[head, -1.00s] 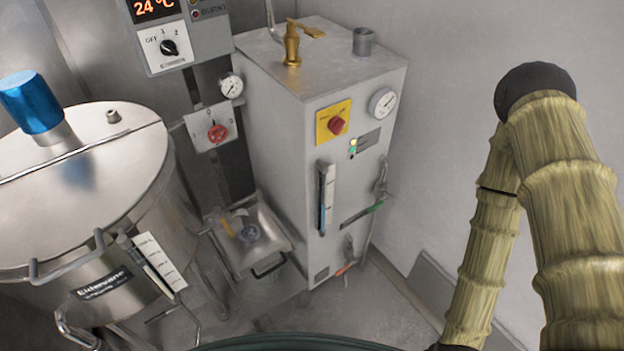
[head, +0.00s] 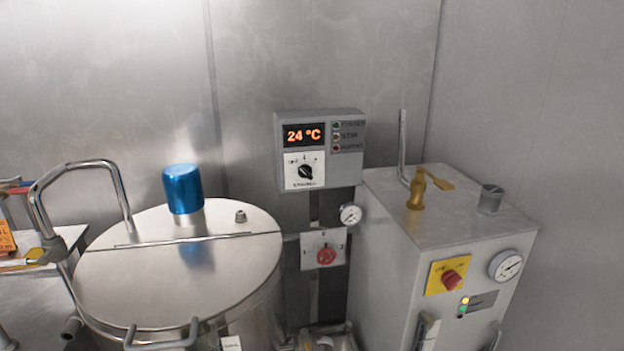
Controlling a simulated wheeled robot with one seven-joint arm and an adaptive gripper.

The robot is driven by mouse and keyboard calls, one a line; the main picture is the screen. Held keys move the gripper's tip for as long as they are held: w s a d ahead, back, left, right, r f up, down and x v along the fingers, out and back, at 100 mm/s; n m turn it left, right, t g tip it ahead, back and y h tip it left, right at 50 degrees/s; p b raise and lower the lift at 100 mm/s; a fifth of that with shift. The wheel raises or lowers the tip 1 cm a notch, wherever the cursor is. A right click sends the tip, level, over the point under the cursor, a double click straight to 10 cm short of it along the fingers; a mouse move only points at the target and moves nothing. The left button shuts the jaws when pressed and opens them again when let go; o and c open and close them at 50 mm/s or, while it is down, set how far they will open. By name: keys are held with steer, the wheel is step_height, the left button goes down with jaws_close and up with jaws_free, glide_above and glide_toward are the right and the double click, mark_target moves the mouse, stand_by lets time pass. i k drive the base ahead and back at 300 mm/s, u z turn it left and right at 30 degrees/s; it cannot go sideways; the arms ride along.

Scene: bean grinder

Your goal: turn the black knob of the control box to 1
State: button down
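The control box (head: 346,124) is a grey box on the back wall, with an orange display reading 24 °C and small lamps at its right. The black knob (head: 305,172) sits on the white plate below the display. Its scale marks are small and blurred here, and I cannot tell which mark the knob points to. My gripper is not in view, and nothing stands in front of the box.
A steel kettle (head: 130,285) with a blue cylinder (head: 183,188) on its lid stands in front at the left. A grey steam cabinet (head: 385,255) with a brass valve (head: 418,190) stands at the right. A red knob (head: 326,256) is below the box. A side table (head: 30,300) is far left.

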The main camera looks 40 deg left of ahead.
mark_target(306, 170)
steer(key=u, duration=0.05)
steer(key=k, duration=0.65)
steer(key=u, duration=0.8)
steer(key=i, duration=0.9)
steer(key=u, duration=0.1)
